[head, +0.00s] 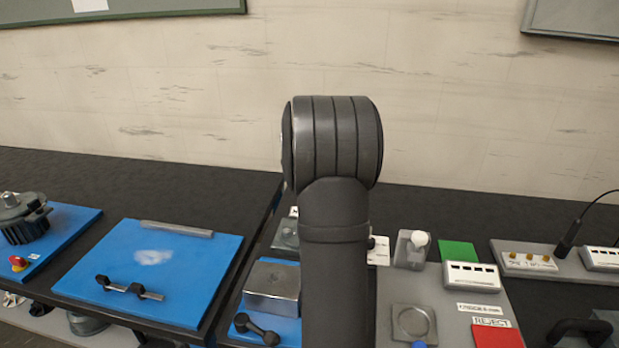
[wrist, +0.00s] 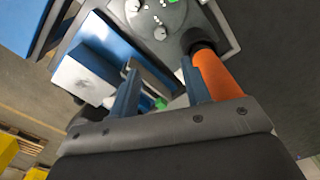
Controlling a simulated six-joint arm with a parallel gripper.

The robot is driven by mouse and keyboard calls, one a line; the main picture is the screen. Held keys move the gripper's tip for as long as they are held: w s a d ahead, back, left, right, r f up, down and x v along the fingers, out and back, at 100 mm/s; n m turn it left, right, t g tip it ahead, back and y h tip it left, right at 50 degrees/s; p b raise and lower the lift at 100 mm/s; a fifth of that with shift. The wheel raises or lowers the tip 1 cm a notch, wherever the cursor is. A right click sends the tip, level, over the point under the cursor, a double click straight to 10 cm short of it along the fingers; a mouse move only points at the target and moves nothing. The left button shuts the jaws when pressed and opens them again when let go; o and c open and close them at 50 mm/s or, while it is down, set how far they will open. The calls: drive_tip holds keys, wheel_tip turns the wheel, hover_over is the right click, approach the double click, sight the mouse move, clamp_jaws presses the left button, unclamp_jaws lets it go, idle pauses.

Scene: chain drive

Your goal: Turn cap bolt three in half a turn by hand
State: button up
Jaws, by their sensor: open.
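My gripper (wrist: 159,64) is open, its two blue-grey fingers apart with nothing clearly held between them. In the wrist view, a grey plate (wrist: 232,42) with a rounded housing lies beyond the fingertips. Small pale round heads (wrist: 160,33) and green marks show on the housing; they may be bolts, but I cannot tell which is cap bolt three. An orange cylinder with a black end (wrist: 218,76) lies close beside the right finger. In the head view my own arm hides my gripper and the middle of the bench.
In the head view, a blue board (head: 190,265) with a black handle lies left, a metal block (head: 272,287) stands near my arm, and a red reject pad (head: 497,336) lies right.

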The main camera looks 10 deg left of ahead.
wheel_tip(320, 180, up, 3)
drive_tip(key=shift+f, duration=0.15)
idle(0.3)
drive_tip(key=s+f+n+t, duration=0.15)
drive_tip(key=s+n, duration=0.25)
drive_tip(key=n, duration=0.8)
drive_tip(key=s+n+t, duration=0.3)
drive_tip(key=s+n, duration=0.1)
drive_tip(key=n, duration=0.8)
drive_tip(key=x, duration=1.7)
drive_tip(key=shift+w+d+f, duration=0.15)
drive_tip(key=shift+d+f, duration=0.05)
clamp_jaws()
